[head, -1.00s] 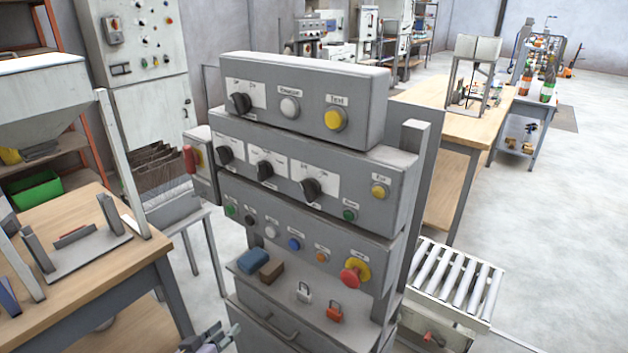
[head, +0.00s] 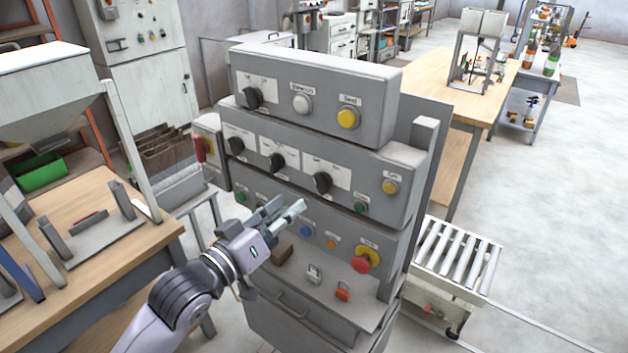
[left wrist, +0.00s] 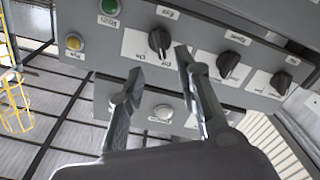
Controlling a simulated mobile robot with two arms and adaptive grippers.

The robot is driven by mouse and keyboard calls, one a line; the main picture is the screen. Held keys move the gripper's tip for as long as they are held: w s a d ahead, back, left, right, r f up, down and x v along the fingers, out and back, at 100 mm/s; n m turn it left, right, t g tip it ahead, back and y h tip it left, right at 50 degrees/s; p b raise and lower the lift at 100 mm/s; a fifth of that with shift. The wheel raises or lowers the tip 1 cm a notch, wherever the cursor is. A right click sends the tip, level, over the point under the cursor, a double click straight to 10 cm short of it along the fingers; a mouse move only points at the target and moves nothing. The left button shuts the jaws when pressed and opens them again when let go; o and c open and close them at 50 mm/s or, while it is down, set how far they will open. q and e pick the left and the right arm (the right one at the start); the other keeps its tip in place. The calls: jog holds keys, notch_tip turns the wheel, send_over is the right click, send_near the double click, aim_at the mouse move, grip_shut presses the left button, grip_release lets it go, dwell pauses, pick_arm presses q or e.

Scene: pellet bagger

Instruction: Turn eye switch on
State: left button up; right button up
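The grey control panel (head: 300,160) has three black rotary switches in its middle row. The rightmost switch (head: 322,182) has a white plate; in the left wrist view this switch (left wrist: 160,40) appears upside down, with a small label that seems to read Eye. Its exact pointer direction is hard to tell. My left gripper (head: 286,212) is in front of the panel, below the middle row, covering part of the lower button row. In the left wrist view its two fingers (left wrist: 160,66) are apart with nothing between them. My right gripper is not in view.
Nearby on the panel are a green button (head: 361,207), a yellow button (head: 390,187) and a red emergency stop (head: 363,262). Padlocks (head: 343,291) lie on the lower ledge. A wooden table (head: 85,225) is at left; a roller conveyor (head: 458,262) is at right.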

aim_at(317, 185)
pick_arm(q)
jog(key=p+x, duration=0.1)
jog(key=x, duration=0.7)
jog(key=shift+r+p, duration=0.1)
jog(key=shift+p, duration=0.25)
jog(key=shift+w+d, duration=0.3)
jog(key=shift+w, duration=0.05)
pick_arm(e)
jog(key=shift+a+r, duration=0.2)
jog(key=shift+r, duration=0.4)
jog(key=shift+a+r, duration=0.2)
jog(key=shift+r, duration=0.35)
pick_arm(q)
jog(key=shift+c, duration=0.3)
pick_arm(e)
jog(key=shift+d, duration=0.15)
pick_arm(q)
grip_shut()
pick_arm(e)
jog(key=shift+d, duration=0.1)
